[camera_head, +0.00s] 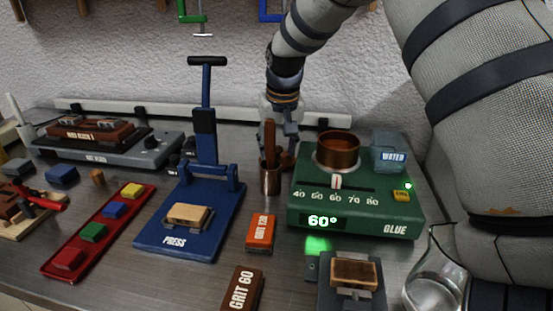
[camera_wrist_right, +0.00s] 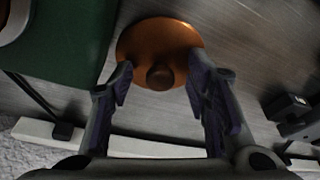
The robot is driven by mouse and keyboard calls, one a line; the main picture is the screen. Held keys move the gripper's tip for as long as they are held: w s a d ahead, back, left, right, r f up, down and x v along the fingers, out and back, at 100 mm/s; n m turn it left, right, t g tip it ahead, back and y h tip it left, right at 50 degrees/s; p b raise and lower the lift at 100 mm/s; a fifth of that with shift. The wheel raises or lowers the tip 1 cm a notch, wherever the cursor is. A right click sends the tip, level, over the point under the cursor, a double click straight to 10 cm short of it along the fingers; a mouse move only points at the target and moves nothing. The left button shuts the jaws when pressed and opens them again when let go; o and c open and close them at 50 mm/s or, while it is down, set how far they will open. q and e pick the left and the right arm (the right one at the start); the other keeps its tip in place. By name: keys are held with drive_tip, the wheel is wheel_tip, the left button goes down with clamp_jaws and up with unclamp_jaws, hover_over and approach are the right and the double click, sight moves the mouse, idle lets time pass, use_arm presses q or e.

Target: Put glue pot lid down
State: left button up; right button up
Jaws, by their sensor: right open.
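The copper glue pot lid (camera_wrist_right: 160,38) shows in the right wrist view as a round disc with a dark knob, beside the green glue heater (camera_wrist_right: 60,55). It appears to lie on the metal bench. In the head view the lid (camera_head: 288,160) is a small brown patch, mostly hidden behind the copper cup and my gripper. My right gripper (camera_wrist_right: 163,88) is open, with its fingers apart on either side of the knob; I see no contact. In the head view this gripper (camera_head: 283,143) is above the lid. The copper glue pot (camera_head: 338,150) is uncovered on the heater. My left gripper is not in view.
A copper cup (camera_head: 270,180) with a wooden handle stands just in front of the gripper. The blue press (camera_head: 205,225) is to the left, and the water container (camera_head: 388,152) is on the right. A glass flask (camera_head: 433,285) stands at the front right.

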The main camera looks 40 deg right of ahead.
drive_tip(key=shift+r, duration=0.15)
clamp_jaws()
drive_tip(key=shift+r, duration=0.1)
